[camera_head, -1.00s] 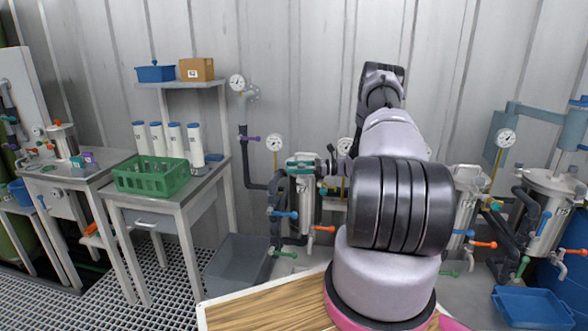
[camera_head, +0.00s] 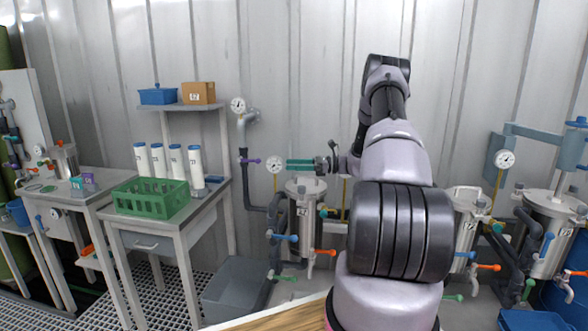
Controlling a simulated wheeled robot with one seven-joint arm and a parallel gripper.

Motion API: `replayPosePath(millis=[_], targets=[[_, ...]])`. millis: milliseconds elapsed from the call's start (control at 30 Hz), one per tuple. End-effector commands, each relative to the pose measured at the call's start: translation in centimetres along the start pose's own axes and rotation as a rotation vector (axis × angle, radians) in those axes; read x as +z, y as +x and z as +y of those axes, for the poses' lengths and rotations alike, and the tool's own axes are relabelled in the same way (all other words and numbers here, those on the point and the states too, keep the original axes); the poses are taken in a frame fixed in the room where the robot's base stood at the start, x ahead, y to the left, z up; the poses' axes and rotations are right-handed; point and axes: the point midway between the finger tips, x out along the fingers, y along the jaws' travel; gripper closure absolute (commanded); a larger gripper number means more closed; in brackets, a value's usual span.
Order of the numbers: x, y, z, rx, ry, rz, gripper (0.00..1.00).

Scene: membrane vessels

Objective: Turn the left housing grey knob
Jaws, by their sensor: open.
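The left housing (camera_head: 304,215) is an upright steel vessel with a numbered label, standing left of my arm. Its round lid has a small grey part on top, which I take for the grey knob (camera_head: 304,181); its details are too small to tell. My gripper (camera_head: 289,165) is open, with teal fingers pointing left. In the picture it is just above the lid, and the fingers look empty and apart from the knob. The exact depth between them cannot be told.
A gauge (camera_head: 275,164) on a yellow stem stands left of the fingers. More steel housings (camera_head: 467,215) stand right of my arm. A green crate (camera_head: 150,198) sits on the left bench.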

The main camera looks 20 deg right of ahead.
Motion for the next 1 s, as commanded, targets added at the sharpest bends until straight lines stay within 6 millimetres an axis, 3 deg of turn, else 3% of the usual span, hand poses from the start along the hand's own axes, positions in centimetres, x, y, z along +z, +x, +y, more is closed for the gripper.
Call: replayPosePath(millis=[133, 267, 500, 633, 767, 1000], targets=[[-0.4, -0.1, 0.3, -0.028, 0.005, -0.018, 0.28], [-2.6, -0.9, 1.5, -0.196, 0.023, -0.088, 0.28], [-8.0, -5.6, 4.4, -0.647, 0.015, -0.061, 0.28], [-9.5, -7.3, 5.3, -0.764, 0.004, -0.011, 0.28], [-9.8, -7.1, 4.9, -0.788, -0.003, 0.004, 0.28], [-9.7, -4.0, 1.9, -0.783, -0.004, 0.001, 0.28]])
